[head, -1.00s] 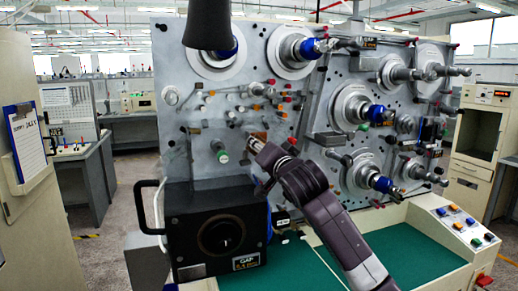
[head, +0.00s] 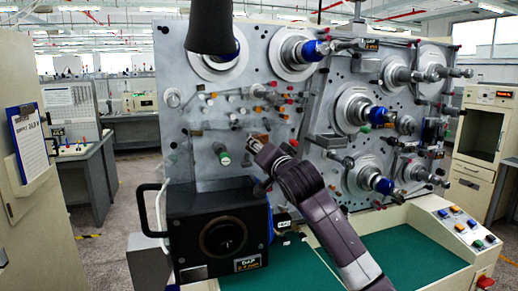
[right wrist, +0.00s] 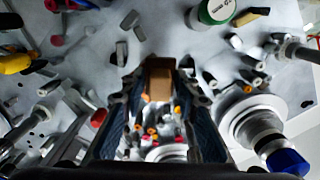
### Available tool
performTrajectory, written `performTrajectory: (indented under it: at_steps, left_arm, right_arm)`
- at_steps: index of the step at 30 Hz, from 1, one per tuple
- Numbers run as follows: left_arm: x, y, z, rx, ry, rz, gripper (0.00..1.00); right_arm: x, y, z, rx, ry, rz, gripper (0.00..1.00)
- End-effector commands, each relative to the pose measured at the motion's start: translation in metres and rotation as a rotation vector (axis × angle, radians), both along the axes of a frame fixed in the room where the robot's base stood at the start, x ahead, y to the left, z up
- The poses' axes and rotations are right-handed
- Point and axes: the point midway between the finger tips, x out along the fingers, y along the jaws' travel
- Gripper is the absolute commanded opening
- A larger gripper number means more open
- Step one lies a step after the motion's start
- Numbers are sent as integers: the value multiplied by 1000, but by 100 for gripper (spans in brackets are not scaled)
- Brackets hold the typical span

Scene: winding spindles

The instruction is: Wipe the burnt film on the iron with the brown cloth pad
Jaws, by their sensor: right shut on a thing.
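My right gripper (head: 256,143) is in front of the upright machine panel, left of its middle. In the right wrist view my right gripper (right wrist: 160,88) is shut on a small brown block, which looks like the brown cloth pad (right wrist: 158,78), held between the fingertips. The pad is too small or hidden to make out in the head view. I cannot make out the iron or its burnt film for certain; the gripper may hide them.
The grey panel (head: 205,175) carries several spindles with blue ends, rollers and a green-and-white knob (head: 222,155) close left of my right gripper. A black box (head: 222,235) with a handle stands below.

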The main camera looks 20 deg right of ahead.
Motion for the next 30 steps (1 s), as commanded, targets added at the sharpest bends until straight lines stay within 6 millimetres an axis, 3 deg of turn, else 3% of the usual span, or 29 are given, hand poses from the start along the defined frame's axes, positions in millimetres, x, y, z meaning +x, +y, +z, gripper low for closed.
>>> performTrajectory:
  at_steps: [5, 19, 26, 30]
  left_arm:
    - [0, 0, 1, 0, 0, 0, 25]
    - [0, 0, 10, 0, 0, 0, 25]
    - [0, 0, 15, 0, 0, 0, 25]
    - [0, 0, 16, 0, 0, 0, 25]
  right_arm:
    - [0, -3, 1, 0, -1, -1, 9]
    - [-1, -40, 0, -1, -1, -1, 9]
    - [3, -38, 0, 0, 0, 1, 9]
    - [3, -26, 0, 1, -1, 3, 9]
